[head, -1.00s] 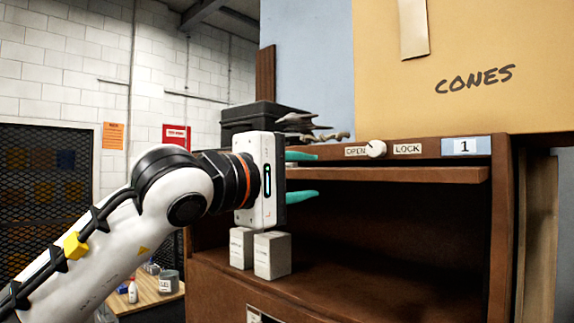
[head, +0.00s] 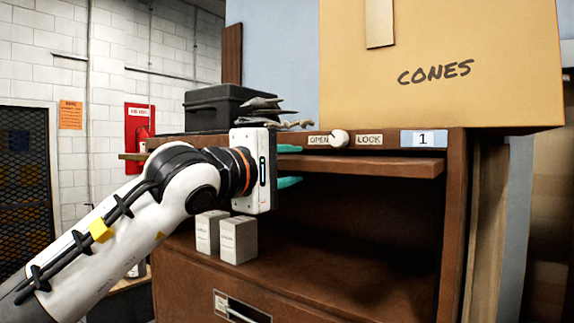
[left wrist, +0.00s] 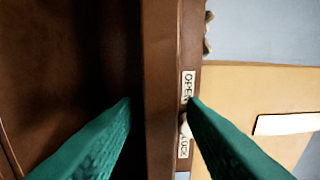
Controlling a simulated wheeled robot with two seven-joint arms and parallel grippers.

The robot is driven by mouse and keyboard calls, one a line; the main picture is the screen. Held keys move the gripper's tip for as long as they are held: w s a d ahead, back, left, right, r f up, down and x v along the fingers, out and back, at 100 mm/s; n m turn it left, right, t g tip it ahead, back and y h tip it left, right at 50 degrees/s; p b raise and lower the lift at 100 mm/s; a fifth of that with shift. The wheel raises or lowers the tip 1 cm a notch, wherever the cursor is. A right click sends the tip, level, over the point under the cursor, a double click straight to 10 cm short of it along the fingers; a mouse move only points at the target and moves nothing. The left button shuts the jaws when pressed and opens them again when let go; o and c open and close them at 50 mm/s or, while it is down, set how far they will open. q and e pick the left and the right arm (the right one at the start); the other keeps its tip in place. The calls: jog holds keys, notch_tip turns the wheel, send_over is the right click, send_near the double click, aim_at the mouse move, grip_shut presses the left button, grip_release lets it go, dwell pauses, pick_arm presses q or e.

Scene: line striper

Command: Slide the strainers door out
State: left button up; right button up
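A brown cabinet (head: 456,215) has an open, dark upper compartment. A flat brown door panel (head: 390,168) lies level at the top of that opening, its front edge sticking out. No word "strainers" is readable. My left gripper (head: 290,165) is at the left part of this panel, one teal finger above it and one below. In the left wrist view the panel edge (left wrist: 160,90) runs between the two spread fingers; I cannot tell whether either finger touches it. A white knob (head: 339,138) sits between OPEN and LOCK labels. My right gripper is not in view.
Two small grey boxes (head: 237,240) stand at the left of the compartment floor, below my gripper. A large CONES carton (head: 440,70), a black case (head: 215,108) and some grey items (head: 272,112) sit on top. A lower front with a handle (head: 240,309) is beneath.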

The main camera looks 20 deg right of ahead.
pick_arm(q)
grip_shut()
jog(key=shift+s+a+f+b, duration=0.25)
jog(key=shift+s+a+b, duration=0.1)
jog(key=shift+b, duration=0.4)
jog(key=shift+b+v, duration=0.9)
jog(key=shift+v, duration=0.45)
jog(key=shift+b+v, duration=0.8)
jog(key=shift+v, duration=0.25)
jog(key=shift+s+a+r, duration=0.25)
jog(key=shift+s+a, duration=0.1)
jog(key=shift+a, duration=0.2)
jog(key=shift+b, duration=0.3)
